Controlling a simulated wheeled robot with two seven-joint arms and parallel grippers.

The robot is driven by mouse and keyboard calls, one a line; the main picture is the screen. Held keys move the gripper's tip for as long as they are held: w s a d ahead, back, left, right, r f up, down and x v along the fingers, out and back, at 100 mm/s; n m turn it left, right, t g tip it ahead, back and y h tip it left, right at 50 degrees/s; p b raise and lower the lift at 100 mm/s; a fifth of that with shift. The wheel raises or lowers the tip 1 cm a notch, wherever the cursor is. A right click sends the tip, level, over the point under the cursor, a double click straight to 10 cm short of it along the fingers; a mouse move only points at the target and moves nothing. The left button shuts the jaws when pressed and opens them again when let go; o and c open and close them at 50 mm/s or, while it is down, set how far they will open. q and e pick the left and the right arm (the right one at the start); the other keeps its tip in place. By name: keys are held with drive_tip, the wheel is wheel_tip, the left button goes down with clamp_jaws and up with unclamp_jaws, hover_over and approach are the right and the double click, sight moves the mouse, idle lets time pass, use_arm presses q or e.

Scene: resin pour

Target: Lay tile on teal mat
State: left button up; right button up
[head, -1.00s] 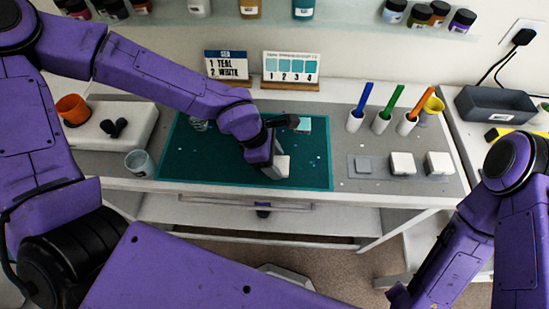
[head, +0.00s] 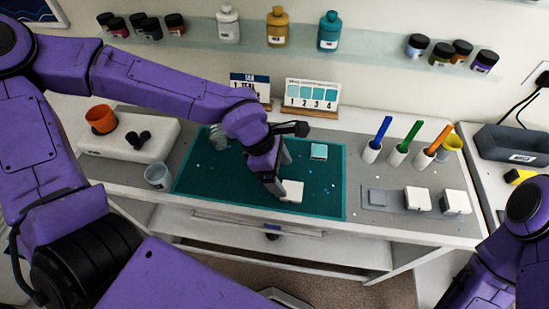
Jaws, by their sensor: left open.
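The teal mat (head: 218,183) lies on the grey worktop. A white tile (head: 293,191) lies on the mat near its front edge. My left gripper (head: 282,181) is low over the mat, open, just left of the white tile; I cannot tell whether a finger touches it. A teal-topped tile (head: 319,151) lies farther back on the mat. Two more white tiles, one (head: 417,199) and another (head: 455,202), sit at the right with a grey square (head: 377,197). My right arm is at the right edge; its gripper is out of view.
A clear cup (head: 157,177) stands left of the mat, and another clear vessel (head: 218,136) stands at its back left. A white slab (head: 105,143) bears an orange cup (head: 101,119). Several coloured sticks stand in white holders (head: 396,158) at the right. Two cards stand behind the mat.

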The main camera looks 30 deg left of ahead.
use_arm(q)
drive_tip(key=v, duration=0.6)
